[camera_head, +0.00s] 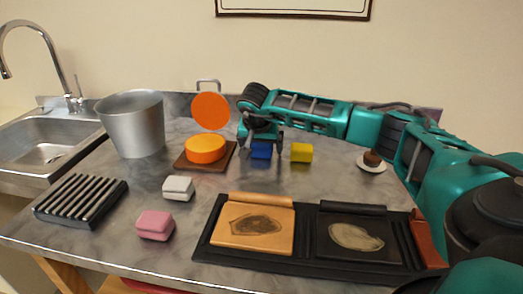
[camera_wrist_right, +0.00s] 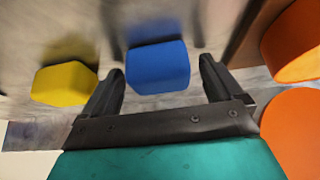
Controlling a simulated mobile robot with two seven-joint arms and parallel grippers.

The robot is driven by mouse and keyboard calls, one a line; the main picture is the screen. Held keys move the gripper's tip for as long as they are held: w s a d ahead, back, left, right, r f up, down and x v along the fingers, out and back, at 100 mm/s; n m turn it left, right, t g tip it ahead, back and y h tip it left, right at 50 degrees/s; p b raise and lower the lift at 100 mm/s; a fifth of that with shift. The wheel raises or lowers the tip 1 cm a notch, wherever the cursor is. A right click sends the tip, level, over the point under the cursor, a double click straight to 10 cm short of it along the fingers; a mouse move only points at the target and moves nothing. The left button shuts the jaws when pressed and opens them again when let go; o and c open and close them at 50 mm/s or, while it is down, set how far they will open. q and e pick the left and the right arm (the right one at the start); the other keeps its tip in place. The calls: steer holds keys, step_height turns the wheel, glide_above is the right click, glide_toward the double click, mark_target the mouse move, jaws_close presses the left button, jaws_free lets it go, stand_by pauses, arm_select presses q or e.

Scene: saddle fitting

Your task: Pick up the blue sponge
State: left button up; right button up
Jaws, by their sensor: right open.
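The blue sponge (camera_head: 261,150) lies on the grey marbled counter in the head view, right of the orange round piece. My right gripper (camera_head: 262,152) comes in from the right and is over the blue sponge, its fingers pointing down. In the right wrist view the blue sponge (camera_wrist_right: 158,67) shows between the two fingertips of my right gripper (camera_wrist_right: 160,75). The jaws are open, with a gap visible at each side of the sponge. I cannot tell how far the fingers reach down beside it. My left gripper is not in view.
A yellow sponge (camera_head: 302,152) lies just right of the blue one. An orange round piece (camera_head: 206,148) on a brown board is close on the left. A metal pot (camera_head: 134,124), white block (camera_head: 178,188) and pink block (camera_head: 155,225) stand further left. A black tray (camera_head: 280,262) lies in front.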

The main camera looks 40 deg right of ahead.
steer(key=shift+c, duration=0.4)
steer(key=c, duration=1)
steer(key=shift+o, duration=0.2)
step_height(320, 180, up, 20)
steer(key=p, duration=0.2)
steer(key=shift+p, duration=0.4)
steer(key=o, duration=0.5)
steer(key=shift+c, duration=0.2)
steer(key=c, duration=0.4)
